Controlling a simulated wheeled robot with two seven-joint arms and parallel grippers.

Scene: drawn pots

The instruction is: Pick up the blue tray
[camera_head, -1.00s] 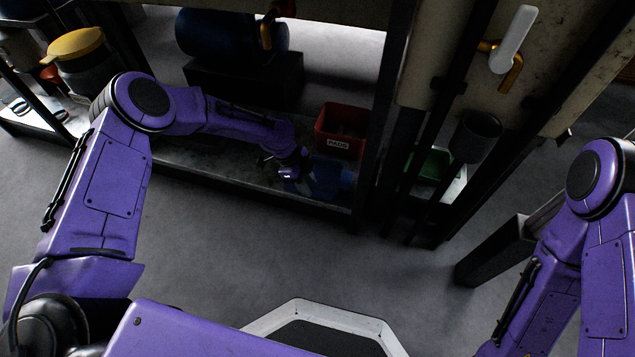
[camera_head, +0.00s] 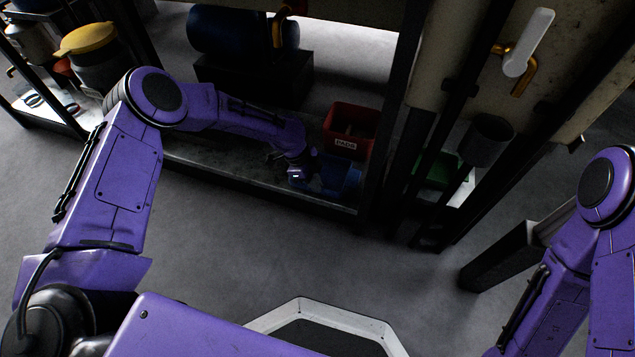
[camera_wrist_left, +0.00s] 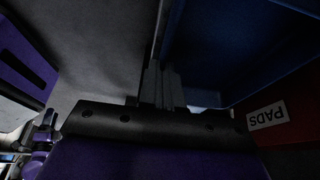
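The blue tray (camera_head: 342,178) sits on the low shelf, left of the dark post and in front of the red bin. It also shows large and dark in the left wrist view (camera_wrist_left: 235,50). My left gripper (camera_head: 299,176) reaches down to the tray's left side. In the left wrist view its fingers (camera_wrist_left: 162,84) are close together at the tray's side wall, with the wall's edge running in between them. The fingertips are partly lost in shadow. My right arm shows at the right edge, but its gripper is out of view.
A red bin (camera_head: 349,130) labelled PADS stands right behind the tray. A dark post (camera_head: 391,130) rises to the right. A green bin (camera_head: 436,168) lies beyond it. Open floor lies in front.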

